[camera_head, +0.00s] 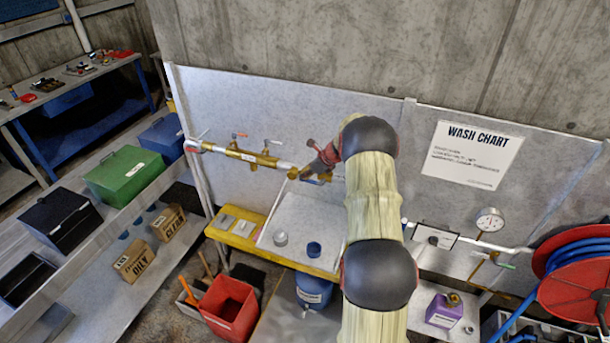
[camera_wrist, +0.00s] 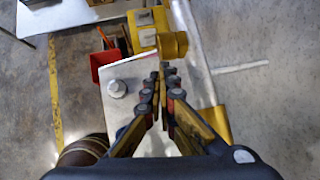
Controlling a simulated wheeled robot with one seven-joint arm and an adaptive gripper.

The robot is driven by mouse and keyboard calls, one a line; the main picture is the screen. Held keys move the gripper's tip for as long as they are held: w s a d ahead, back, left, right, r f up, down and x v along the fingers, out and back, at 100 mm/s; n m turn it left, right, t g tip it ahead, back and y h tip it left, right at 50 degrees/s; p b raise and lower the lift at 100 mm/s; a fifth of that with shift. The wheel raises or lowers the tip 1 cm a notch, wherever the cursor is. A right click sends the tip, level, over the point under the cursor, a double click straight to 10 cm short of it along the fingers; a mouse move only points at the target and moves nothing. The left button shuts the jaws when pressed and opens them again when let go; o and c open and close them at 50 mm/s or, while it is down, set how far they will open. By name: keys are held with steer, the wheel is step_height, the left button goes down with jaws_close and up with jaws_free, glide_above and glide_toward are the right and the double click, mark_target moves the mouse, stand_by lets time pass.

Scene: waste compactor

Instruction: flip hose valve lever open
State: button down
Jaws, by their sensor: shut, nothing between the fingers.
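A lever with a green handle (camera_head: 505,265) sits on piping near the hose reel at the right. I cannot tell for certain which one is the hose valve lever. My gripper (camera_head: 308,172) is at the right end of the wall pipe, beside a brass fitting. In the wrist view my gripper (camera_wrist: 163,72) is shut and empty, its tips close to a brass-yellow part (camera_wrist: 173,45). Whether they touch it is unclear. My arm hides the wall behind it.
A red bin (camera_head: 229,306) stands on the floor. A red hose reel (camera_head: 578,290) is at the right.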

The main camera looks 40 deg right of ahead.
steer(key=w+a+r, duration=0.1)
steer(key=a+r, duration=0.1)
steer(key=r, duration=0.4)
steer(key=w+a+r, duration=0.2)
steer(key=r, duration=0.4)
steer(key=shift+w+a+r, duration=0.15)
steer(key=shift+w+a, duration=0.05)
steer(key=shift+a, duration=0.1)
steer(key=shift+s, duration=0.1)
stand_by(0.3)
